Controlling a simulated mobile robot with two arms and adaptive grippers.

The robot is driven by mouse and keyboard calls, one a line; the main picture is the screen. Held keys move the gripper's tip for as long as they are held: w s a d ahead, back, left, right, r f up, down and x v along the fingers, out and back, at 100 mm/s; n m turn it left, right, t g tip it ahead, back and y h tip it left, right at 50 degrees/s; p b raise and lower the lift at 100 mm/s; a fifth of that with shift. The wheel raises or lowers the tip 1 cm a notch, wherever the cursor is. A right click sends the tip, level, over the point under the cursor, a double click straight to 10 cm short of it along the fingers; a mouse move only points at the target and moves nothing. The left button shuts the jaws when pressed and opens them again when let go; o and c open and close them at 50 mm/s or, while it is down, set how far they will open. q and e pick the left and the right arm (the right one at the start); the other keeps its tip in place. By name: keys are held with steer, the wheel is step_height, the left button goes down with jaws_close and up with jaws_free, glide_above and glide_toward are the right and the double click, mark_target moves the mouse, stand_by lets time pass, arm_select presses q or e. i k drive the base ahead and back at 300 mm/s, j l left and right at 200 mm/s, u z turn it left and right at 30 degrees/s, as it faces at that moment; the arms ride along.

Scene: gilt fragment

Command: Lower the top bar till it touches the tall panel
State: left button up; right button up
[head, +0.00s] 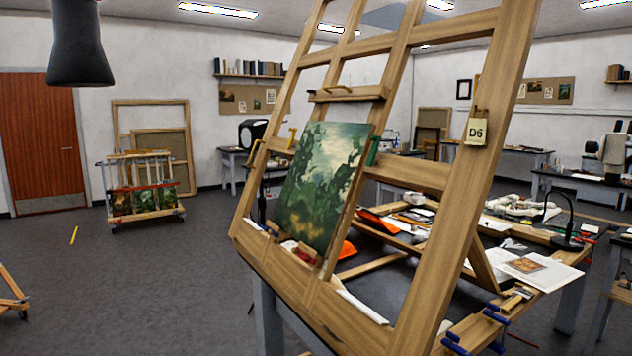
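The tall panel (320,185), a green landscape painting, stands on the lower ledge of a large wooden easel (452,215), leaning back with it. The top bar (347,94) is a short wooden crosspiece with a brass-coloured fitting on it. It sits on the easel above the panel, and a visible gap separates its underside from the panel's top edge. A green piece (373,150) shows by the panel's right edge, and yellow brass-like pieces (257,156) show to its left. Neither of my grippers is in view.
A cluttered worktable (540,236) with papers and a lamp stands behind at right. A dark hood (80,50) hangs at upper left. A rack (145,203) stands at left; the floor before it is mostly clear.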

mark_target(340, 93)
steer(key=j+u, duration=0.25)
steer(key=u, duration=0.2)
steer(key=i+j+u, duration=0.35)
steer(key=j, duration=0.3)
steer(key=i+j+u, duration=0.35)
steer(key=i+j, duration=0.2)
steer(key=i+j+u, duration=0.4)
steer(key=i+z, duration=0.15)
steer(key=i, duration=0.4)
steer(key=i+j+z, duration=0.2)
steer(key=i, duration=0.35)
steer(key=i+j+z, duration=0.15)
steer(key=i, duration=0.4)
steer(key=i+z, duration=0.7)
steer(key=z, duration=0.2)
steer(key=i+j+z, duration=0.15)
steer(key=i+z, duration=0.15)
steer(key=z, duration=0.15)
steer(key=i+j+z, duration=0.25)
steer(key=z, duration=0.2)
steer(key=i+j+z, duration=0.25)
steer(key=j+z, duration=0.2)
